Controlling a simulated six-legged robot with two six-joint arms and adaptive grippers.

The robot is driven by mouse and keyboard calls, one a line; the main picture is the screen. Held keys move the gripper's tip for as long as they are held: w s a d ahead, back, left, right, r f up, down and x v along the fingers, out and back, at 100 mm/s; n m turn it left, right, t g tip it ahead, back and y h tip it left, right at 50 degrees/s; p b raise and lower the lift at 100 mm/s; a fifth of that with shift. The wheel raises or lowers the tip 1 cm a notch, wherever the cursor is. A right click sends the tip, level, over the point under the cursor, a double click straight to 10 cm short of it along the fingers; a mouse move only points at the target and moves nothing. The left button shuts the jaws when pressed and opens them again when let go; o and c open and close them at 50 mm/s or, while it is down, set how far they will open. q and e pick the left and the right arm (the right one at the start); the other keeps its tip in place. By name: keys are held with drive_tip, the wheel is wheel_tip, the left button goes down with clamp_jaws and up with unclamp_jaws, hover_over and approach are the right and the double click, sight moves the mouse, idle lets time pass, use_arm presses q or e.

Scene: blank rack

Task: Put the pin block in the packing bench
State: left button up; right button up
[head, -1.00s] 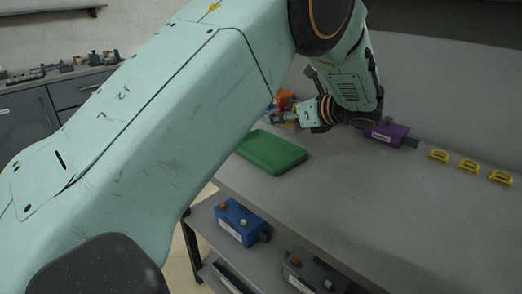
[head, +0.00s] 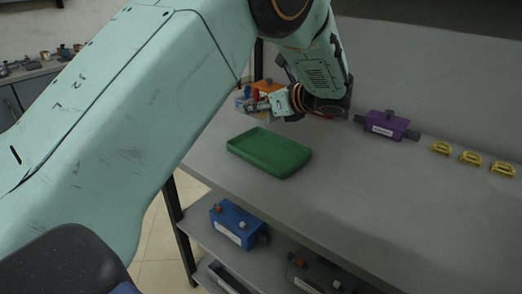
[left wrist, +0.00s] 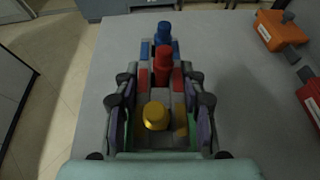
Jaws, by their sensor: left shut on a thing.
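The pin block (left wrist: 163,72) is a grey block with a blue, a red and a yellow pin in a row, with matching coloured side patches. My left gripper (left wrist: 158,118) is shut on it around the yellow-pin end in the left wrist view. In the head view my left gripper (head: 272,103) is at the far left of the grey bench (head: 350,185), behind the green tray. The block (head: 245,102) shows small and partly hidden there. I cannot tell whether it touches the bench top. My right gripper is not in view.
A green tray (head: 270,152) lies near the bench's front edge. A purple box (head: 387,126) and yellow brackets (head: 470,158) stand along the back. An orange box (left wrist: 281,31) and a red box (left wrist: 312,98) stand right of the block. A blue box (head: 238,224) is on the lower shelf.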

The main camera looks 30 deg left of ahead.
use_arm(q)
drive_tip(key=b, duration=0.1)
hover_over(259, 148)
wheel_tip(259, 148, down, 6)
drive_tip(key=shift+d+f, duration=0.15)
drive_tip(key=shift+a+f, duration=0.2)
drive_tip(key=shift+f, duration=0.1)
drive_tip(key=shift+d+f+b, duration=0.2)
drive_tip(key=shift+f+b, duration=0.1)
drive_tip(key=shift+f, duration=0.45)
drive_tip(key=shift+d+f+b, duration=0.2)
drive_tip(key=shift+f+b, duration=0.1)
drive_tip(key=shift+f, duration=0.45)
drive_tip(key=shift+a+f, duration=0.15)
drive_tip(key=shift+a, duration=0.2)
drive_tip(key=o, duration=0.7)
drive_tip(key=shift+s, duration=0.1)
drive_tip(key=shift+o, duration=1.4)
drive_tip(key=shift+d, duration=0.25)
drive_tip(key=shift+o, duration=0.8)
drive_tip(key=shift+a, duration=0.2)
